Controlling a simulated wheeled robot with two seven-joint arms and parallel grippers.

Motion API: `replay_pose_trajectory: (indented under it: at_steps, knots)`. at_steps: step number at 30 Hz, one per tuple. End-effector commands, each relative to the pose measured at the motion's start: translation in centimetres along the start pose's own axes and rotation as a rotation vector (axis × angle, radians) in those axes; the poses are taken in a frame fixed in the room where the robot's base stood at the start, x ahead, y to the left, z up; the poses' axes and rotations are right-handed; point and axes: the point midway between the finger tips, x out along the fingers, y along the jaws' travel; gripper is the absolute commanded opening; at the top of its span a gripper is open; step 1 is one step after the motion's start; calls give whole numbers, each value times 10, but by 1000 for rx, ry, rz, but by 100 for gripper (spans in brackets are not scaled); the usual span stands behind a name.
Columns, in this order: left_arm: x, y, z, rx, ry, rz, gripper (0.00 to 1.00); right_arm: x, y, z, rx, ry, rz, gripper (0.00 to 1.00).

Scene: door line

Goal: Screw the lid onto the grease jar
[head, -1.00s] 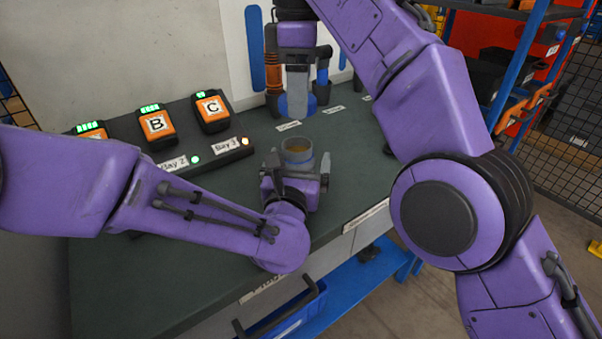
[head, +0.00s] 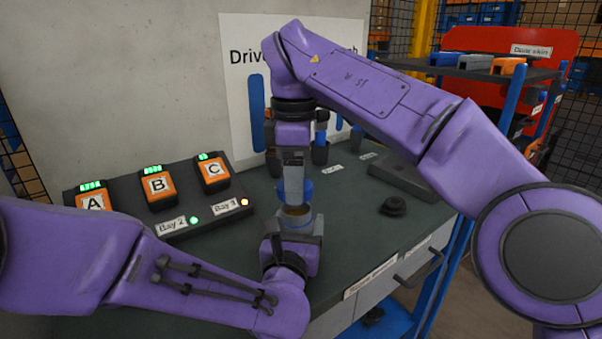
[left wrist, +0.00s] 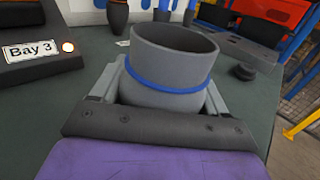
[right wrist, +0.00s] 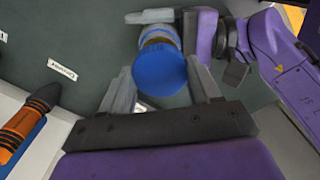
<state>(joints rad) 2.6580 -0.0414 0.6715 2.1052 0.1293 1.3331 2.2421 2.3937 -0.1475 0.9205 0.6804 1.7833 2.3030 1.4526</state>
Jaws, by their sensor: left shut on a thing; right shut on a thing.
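The grease jar (head: 296,222) is a grey open cup, upright, with tan contents showing at its mouth. My left gripper (head: 291,240) is shut around it. The left wrist view shows the jar (left wrist: 170,75) close up, with a blue band around it and its mouth uncovered. The blue round lid (head: 305,190) is between the fingers of my right gripper (head: 296,188), shut on it just above the jar mouth. A small gap shows between lid and jar. In the right wrist view the lid (right wrist: 160,68) partly hides the jar below.
Chargers A, B and C (head: 157,186) stand on a dark rack at the left. A dark round piece (head: 393,205) and a dark flat block (head: 400,182) lie right of the jar. An orange-and-black tool (right wrist: 28,118) shows in the right wrist view.

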Motion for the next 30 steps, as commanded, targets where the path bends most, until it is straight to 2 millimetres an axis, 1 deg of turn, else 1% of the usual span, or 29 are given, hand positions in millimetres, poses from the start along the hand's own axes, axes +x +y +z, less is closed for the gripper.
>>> replay_pose_trajectory:
  at_steps: [1, 3, 17, 25, 30]
  knots:
    - [0, 0, 1, -1, -2, 0, 20, 6, -1, 0, -3, 1, -2, 35]
    - [0, 0, 1, -1, -2, 1, 20, 10, -1, -1, -1, 1, 0, 35]
    - [0, 0, 1, -1, -2, 1, 20, 12, 0, -1, 1, -1, 0, 35]
    - [0, 0, 1, -1, -2, 1, 20, 27, 0, 2, 5, 4, 2, 35]
    - [0, 0, 1, -1, -2, 0, 20, 30, 0, 2, 6, 5, 4, 35]
